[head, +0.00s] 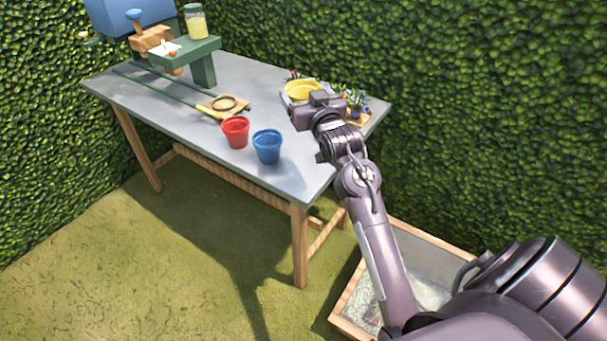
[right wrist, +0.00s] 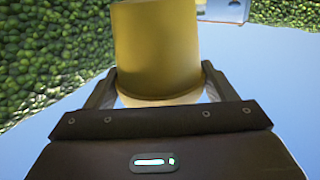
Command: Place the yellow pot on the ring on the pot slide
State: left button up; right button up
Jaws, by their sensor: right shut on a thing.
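The yellow pot (head: 302,91) is at the right part of the grey table, and it fills the upper middle of the right wrist view (right wrist: 158,48). My right gripper (right wrist: 155,88) has one finger on each side of the pot and is shut on it. In the head view the gripper (head: 312,103) hides part of the pot, and I cannot tell whether the pot touches the table. The pot slide has a wooden plate with a dark ring (head: 224,103) on it at the end of its green rails (head: 165,92). The ring is empty. My left gripper is not in view.
A red pot (head: 235,132) and a blue pot (head: 267,146) stand near the table's front edge, between the ring and my right arm. Flowers (head: 356,101) are beside the gripper. A green stand (head: 203,62) with a jar (head: 196,22) is at the back left. A hedge stands behind the table (head: 190,122).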

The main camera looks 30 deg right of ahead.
notch_tip(320, 180, down, 18)
jog(key=shift+f+p, duration=0.2)
jog(key=shift+p, duration=0.45)
jog(key=shift+f, duration=0.6)
jog(key=shift+f, duration=0.2)
jog(key=o, duration=1.1)
jog(key=shift+c, duration=0.2)
